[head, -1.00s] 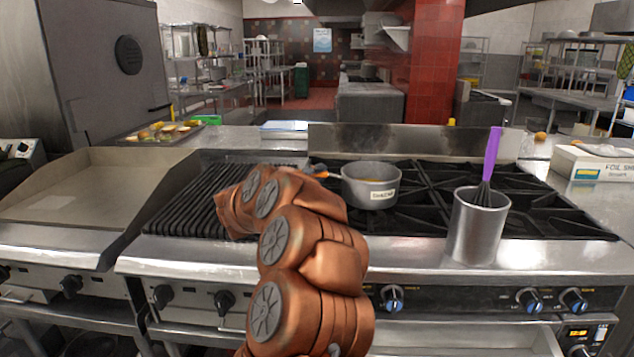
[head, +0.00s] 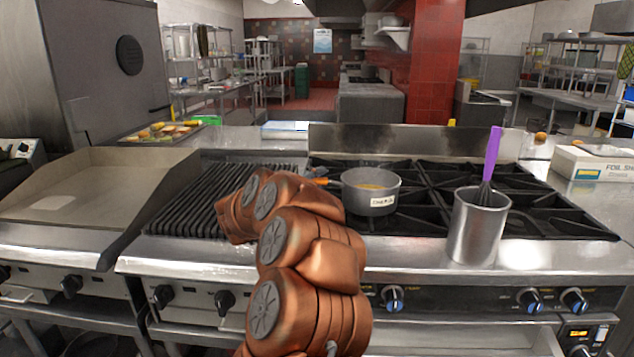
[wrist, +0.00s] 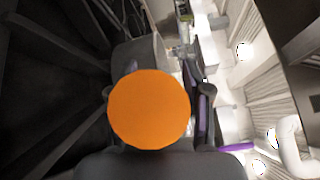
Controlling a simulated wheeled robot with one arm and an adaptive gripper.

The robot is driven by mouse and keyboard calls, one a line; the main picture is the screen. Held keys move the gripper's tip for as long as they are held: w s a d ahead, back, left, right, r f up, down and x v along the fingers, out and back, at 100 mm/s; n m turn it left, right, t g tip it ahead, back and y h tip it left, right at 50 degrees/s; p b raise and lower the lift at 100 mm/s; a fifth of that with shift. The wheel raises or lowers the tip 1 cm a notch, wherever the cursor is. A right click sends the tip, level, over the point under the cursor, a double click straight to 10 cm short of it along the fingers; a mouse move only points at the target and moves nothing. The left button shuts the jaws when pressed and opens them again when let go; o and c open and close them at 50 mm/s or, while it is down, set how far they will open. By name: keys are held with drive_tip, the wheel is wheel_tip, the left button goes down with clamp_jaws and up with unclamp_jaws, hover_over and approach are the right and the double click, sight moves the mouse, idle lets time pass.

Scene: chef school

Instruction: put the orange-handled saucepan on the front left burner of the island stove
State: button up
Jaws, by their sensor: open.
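The grey saucepan (head: 371,196) with a white label sits on the left front part of the black stove grates in the head view, looking level, with something yellowish inside. Its orange handle (head: 322,182) points left toward my arm and is partly hidden by it. In the wrist view the round end of the orange handle (wrist: 149,109) fills the middle, with the grey pan wall (wrist: 140,52) beyond. My gripper (wrist: 157,92) is open, with a finger on each side of the handle.
A steel container (head: 476,228) with a purple-handled whisk (head: 493,160) stands right of the saucepan on the front ledge. A ribbed grill (head: 205,195) and flat griddle (head: 95,190) lie to the left. A foil box (head: 592,163) is at the right.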

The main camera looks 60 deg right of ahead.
drive_tip(key=shift+r, duration=0.1)
drive_tip(key=w+a, duration=0.2)
drive_tip(key=a, duration=0.9)
drive_tip(key=shift+a+b, duration=0.35)
drive_tip(key=shift+a, duration=0.05)
drive_tip(key=shift+w, duration=0.1)
